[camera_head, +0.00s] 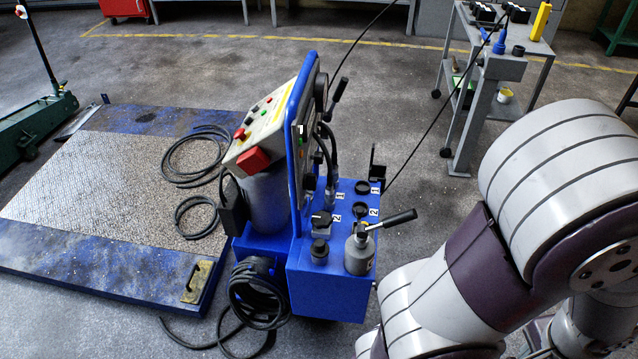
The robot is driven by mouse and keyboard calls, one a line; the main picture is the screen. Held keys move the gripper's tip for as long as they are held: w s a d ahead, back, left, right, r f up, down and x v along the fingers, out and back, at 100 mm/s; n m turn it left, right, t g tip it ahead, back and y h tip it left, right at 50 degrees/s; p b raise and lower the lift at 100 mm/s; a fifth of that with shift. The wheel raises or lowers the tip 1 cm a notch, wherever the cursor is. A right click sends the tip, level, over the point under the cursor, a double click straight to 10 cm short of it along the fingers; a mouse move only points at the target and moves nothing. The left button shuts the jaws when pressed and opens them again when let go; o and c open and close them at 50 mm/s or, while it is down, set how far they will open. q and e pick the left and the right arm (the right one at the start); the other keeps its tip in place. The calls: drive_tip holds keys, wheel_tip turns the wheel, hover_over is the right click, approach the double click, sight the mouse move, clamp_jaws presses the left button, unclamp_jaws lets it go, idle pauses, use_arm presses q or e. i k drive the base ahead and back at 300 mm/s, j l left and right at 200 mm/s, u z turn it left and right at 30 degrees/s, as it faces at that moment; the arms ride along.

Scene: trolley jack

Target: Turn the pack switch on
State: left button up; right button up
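A blue power pack (330,284) stands on the floor at the centre. A tilted control box (265,122) with small coloured buttons and a red block (253,160) sits on its upper left. A blue upright panel (296,150) is seen nearly edge-on, so its right face is mostly hidden. A black-handled lever (388,219) sits on a grey cylinder on the tank top. Black knobs or caps there have labels 1 and 2. I cannot tell which control is the pack switch or how it is set. Neither gripper is in view; my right arm's links fill the lower right.
A blue-framed platform (120,235) with a textured top lies at the left. Coiled black cables (255,300) lie beside the pack. A grey trolley (498,70) with tools stands at the upper right. A thin black cable crosses near the pack. Grey floor is clear between pack and trolley.

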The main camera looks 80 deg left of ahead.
sight(309, 182)
drive_tip(key=u, duration=3)
drive_tip(key=i+l+z, duration=0.1)
drive_tip(key=l, duration=0.35)
drive_tip(key=i+l+z, duration=0.15)
drive_tip(key=i+l, duration=0.15)
drive_tip(key=i+l+z, duration=0.1)
drive_tip(key=i+l, duration=0.15)
drive_tip(key=l, duration=0.2)
